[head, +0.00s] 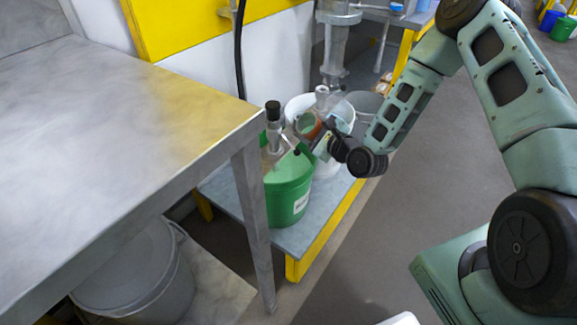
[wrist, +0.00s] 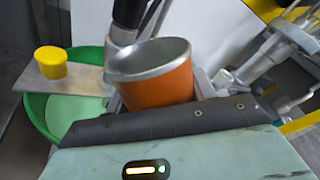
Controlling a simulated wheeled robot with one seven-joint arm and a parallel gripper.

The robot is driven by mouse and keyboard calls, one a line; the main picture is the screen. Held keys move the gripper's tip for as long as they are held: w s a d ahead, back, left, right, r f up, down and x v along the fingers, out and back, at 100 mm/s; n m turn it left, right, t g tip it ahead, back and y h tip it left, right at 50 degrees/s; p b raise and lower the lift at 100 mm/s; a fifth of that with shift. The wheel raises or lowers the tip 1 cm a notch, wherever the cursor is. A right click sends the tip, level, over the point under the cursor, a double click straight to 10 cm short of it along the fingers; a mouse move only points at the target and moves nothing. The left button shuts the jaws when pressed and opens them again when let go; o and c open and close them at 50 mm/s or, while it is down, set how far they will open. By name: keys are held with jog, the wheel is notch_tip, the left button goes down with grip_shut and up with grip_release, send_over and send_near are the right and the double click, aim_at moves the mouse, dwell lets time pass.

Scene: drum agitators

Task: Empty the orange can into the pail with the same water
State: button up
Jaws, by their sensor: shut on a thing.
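My gripper (head: 313,137) is over the pails on the low platform, shut on the orange can. The orange can (wrist: 158,88) fills the middle of the wrist view, its grey metal rim and inner wall showing; its contents cannot be made out. In the head view only a small part of the can (head: 307,125) shows. A green pail (head: 288,193) stands at the platform's front, left of my gripper. In the wrist view the green pail (wrist: 36,108) holds pale greenish liquid. A white pail (head: 295,105) stands behind it, partly hidden by my gripper. A grey pail (head: 368,103) is farther right.
An agitator with a black cap (head: 273,112) rises from the green pail, and another metal agitator (head: 333,50) hangs over the white one. A metal table (head: 120,110) fills the left. A lidded grey bucket (head: 140,275) is under it. Open floor lies right.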

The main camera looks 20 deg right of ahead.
jog(key=shift+a+f+n, duration=0.1)
jog(key=shift+f+n, duration=0.35)
jog(key=shift+n, duration=0.15)
jog(key=shift+r+n+h, duration=0.4)
jog(key=shift+n, duration=0.3)
dwell(0.6)
jog(key=shift+f+n+h, duration=0.3)
jog(key=shift+f+n, duration=0.05)
jog(key=shift+n, duration=0.35)
dwell(0.5)
jog(key=shift+r+n, duration=0.4)
jog(key=shift+n, duration=0.3)
dwell(1.5)
jog(key=shift+s+a+r+n+h+p, duration=0.15)
jog(key=shift+a+r+n+h+p, duration=0.25)
jog(key=shift+a+n, duration=0.3)
dwell(1.4)
jog(key=shift+f, duration=0.15)
dwell(0.5)
